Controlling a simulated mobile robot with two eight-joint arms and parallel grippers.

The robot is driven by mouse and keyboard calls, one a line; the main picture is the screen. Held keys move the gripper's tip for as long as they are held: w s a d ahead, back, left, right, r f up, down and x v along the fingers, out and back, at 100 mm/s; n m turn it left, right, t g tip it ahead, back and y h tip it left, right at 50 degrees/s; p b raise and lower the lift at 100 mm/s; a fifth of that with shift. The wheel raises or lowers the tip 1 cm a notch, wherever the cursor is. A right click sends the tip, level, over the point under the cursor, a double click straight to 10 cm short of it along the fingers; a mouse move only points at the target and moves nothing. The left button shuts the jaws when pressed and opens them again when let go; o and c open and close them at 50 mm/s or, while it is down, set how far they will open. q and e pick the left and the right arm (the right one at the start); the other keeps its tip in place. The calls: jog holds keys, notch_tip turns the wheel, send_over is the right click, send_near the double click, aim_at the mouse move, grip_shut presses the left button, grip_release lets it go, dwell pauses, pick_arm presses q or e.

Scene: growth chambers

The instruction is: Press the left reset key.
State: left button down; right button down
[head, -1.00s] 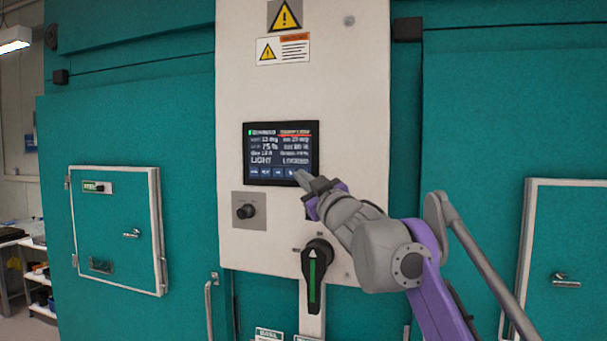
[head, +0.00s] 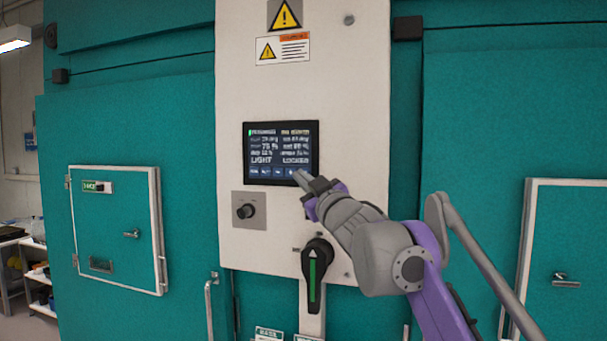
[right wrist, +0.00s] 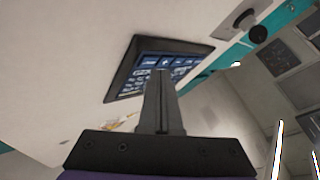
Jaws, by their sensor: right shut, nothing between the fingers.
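A dark control display (head: 262,142) with white text and a bottom row of small blue keys (head: 266,171) is set in the pale panel. It also shows tilted in the right wrist view (right wrist: 124,84). The key labels are too small to read, so I cannot tell which is the left reset key. My right gripper (head: 299,177) is shut and empty, its fingertips at the display's lower right corner. They hide the right end of the key row, and I cannot tell whether they touch it. My left gripper is not in view.
A round knob (head: 245,211) on a grey plate sits below the display at left. A black rotary handle with a green stripe (head: 313,278) is below my right gripper. Teal doors stand on both sides, with a small framed hatch (head: 115,205) at left.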

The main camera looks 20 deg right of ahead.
jog(key=shift+s+a, duration=0.15)
jog(key=shift+s, duration=0.1)
jog(key=shift+s+a, duration=0.7)
jog(key=shift+s, duration=0.3)
jog(key=shift+s+a, duration=0.65)
jog(key=shift+s, duration=0.3)
jog(key=s+d+f+m+g+h, duration=0.1)
jog(key=f, duration=0.4)
jog(key=d+f+m+g+h, duration=0.1)
jog(key=f, duration=0.4)
jog(key=s+d+f+m+g+h, duration=0.1)
jog(key=f+m+h, duration=0.1)
jog(key=f, duration=0.3)
jog(key=shift+s+g, duration=0.3)
jog(key=shift+s, duration=0.05)
jog(key=s+f+m+g, duration=0.1)
jog(key=s+f+g, duration=0.2)
jog(key=s+f, duration=0.6)
jog(key=s+a+f+m+g, duration=0.1)
jog(key=s+f+g, duration=0.3)
jog(key=f, duration=1.6)
jog(key=s+a+f+m+g, duration=0.1)
jog(key=s+f+g, duration=0.3)
jog(key=s+f, duration=0.9)
jog(key=shift+s+a+f+y, duration=0.15)
jog(key=shift+s+f+y, duration=0.15)
jog(key=shift+f, duration=0.5)
